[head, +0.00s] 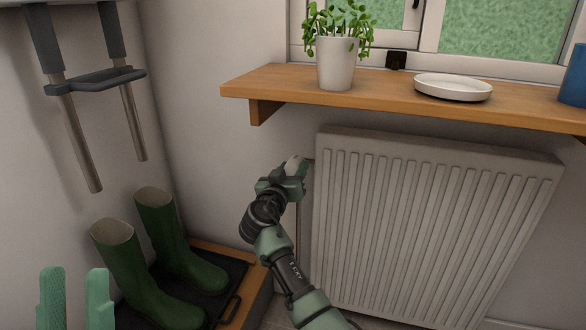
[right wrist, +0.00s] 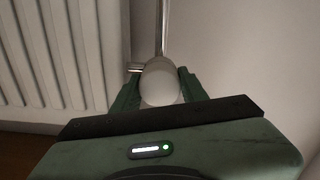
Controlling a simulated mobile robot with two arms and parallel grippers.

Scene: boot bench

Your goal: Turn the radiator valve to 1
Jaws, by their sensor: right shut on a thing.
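The radiator valve's white knob (head: 293,162) is at the upper left corner of the white radiator (head: 420,225). In the right wrist view the rounded knob (right wrist: 160,82) sits between my two green fingers, with a metal pipe (right wrist: 161,30) behind it. My right gripper (head: 296,168) is shut on the knob. No numbers or pointer on the knob can be made out. My left gripper (head: 75,272) is at the lower left of the head view, its two fingers apart with nothing seen between them.
A wooden shelf (head: 390,98) overhangs the radiator, bearing a potted plant (head: 336,63), a white dish (head: 453,89) and a blue object (head: 574,78). Green boots (head: 130,270) stand at lower left on a dark tray (head: 232,270). A railed fixture (head: 95,80) hangs on the left wall.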

